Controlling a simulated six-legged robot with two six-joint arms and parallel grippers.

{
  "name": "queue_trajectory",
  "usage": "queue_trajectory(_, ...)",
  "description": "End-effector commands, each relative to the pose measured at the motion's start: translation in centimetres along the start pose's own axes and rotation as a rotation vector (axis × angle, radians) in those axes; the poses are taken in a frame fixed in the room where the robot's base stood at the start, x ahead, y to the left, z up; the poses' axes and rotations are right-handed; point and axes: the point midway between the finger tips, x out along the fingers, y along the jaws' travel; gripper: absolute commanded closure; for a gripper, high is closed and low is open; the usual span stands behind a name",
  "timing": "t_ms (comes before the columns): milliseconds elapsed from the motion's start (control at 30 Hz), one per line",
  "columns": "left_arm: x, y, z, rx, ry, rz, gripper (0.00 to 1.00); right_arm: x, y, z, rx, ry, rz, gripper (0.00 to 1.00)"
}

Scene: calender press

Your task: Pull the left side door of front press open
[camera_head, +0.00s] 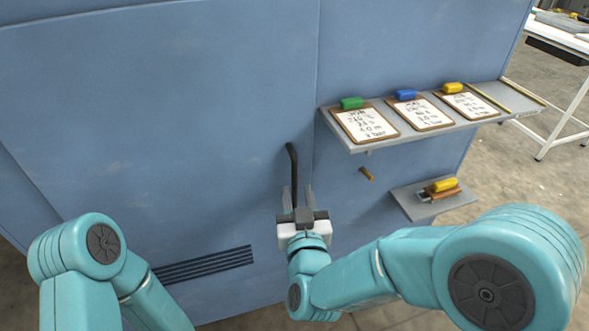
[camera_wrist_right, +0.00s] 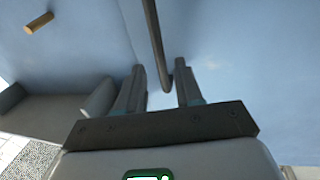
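The left side door (camera_head: 160,120) is a large blue panel with a dark vent low down, and it looks closed, flush with the panel to its right. A dark bar handle (camera_head: 292,165) stands upright near the door's right edge. My right gripper (camera_head: 296,190) is open at the lower end of the handle. In the right wrist view the handle (camera_wrist_right: 153,40) runs down between the two spread fingers (camera_wrist_right: 160,75), with gaps visible; I cannot tell how deep it sits. My left arm shows at the lower left of the head view, but its gripper is out of view.
A grey shelf (camera_head: 365,147) with several clipboards and coloured blocks juts out right of the door. A brownish peg (camera_head: 367,174) and a smaller shelf (camera_head: 412,209) with a yellow item (camera_head: 444,185) are below it. A white table (camera_head: 560,35) stands at the far right.

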Motion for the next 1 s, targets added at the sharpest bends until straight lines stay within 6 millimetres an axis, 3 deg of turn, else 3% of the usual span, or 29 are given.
queue_trajectory(100,-1.0,0.4,0.0,0.0,0.0,0.0,0.19,2.5,0.1,-0.3,0.0,0.0,0.002,0.65)
queue_trajectory(300,-1.6,0.6,0.0,0.0,0.0,0.0,0.19,5.0,0.0,-0.2,0.0,0.0,0.0,0.65)
queue_trajectory(667,-1.7,0.6,0.0,0.0,0.0,0.0,0.19,5.7,0.0,0.0,0.0,0.0,-0.001,0.65)
queue_trajectory(800,-1.7,0.6,0.0,0.0,0.0,0.0,0.19,5.7,0.0,0.0,0.0,0.0,-0.001,1.0)
queue_trajectory(1000,-1.6,0.6,0.0,0.0,0.0,0.0,0.19,5.6,0.0,0.0,0.0,0.0,-0.001,1.0)
